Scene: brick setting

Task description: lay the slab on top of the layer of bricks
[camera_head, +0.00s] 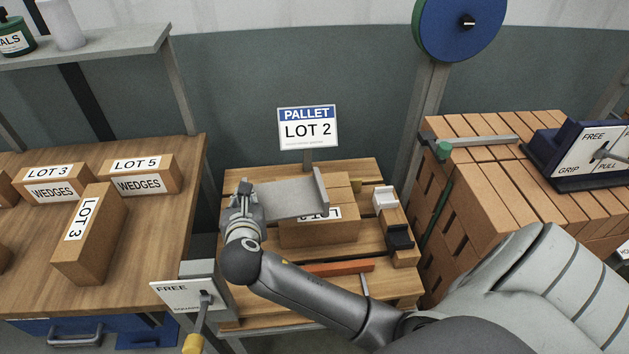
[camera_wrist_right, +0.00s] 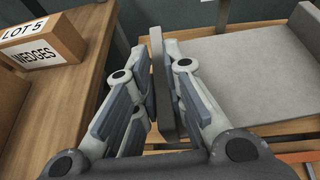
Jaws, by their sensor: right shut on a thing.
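The slab (camera_head: 290,199) is a flat grey plate with an upturned lip at each end. It extends over the cardboard-brown bricks (camera_head: 290,236) on the wooden pallet, one labelled LOT 2. I cannot tell whether it touches them. My right gripper (camera_head: 243,192) is at the slab's left end. In the right wrist view, the gripper (camera_wrist_right: 157,80) is shut on the slab's left lip, and the slab's flat face (camera_wrist_right: 240,75) spreads to the right. The slab hides part of the brick layer. My left gripper is out of view.
The wooden pallet (camera_head: 240,287) has a PALLET LOT 2 sign (camera_head: 307,128) behind it. White (camera_head: 385,197) and black (camera_head: 399,237) holders stand on its right; an orange bar (camera_head: 340,267) lies in front. A bench (camera_head: 150,220) with labelled bricks is left, a brick stack (camera_head: 470,190) right.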

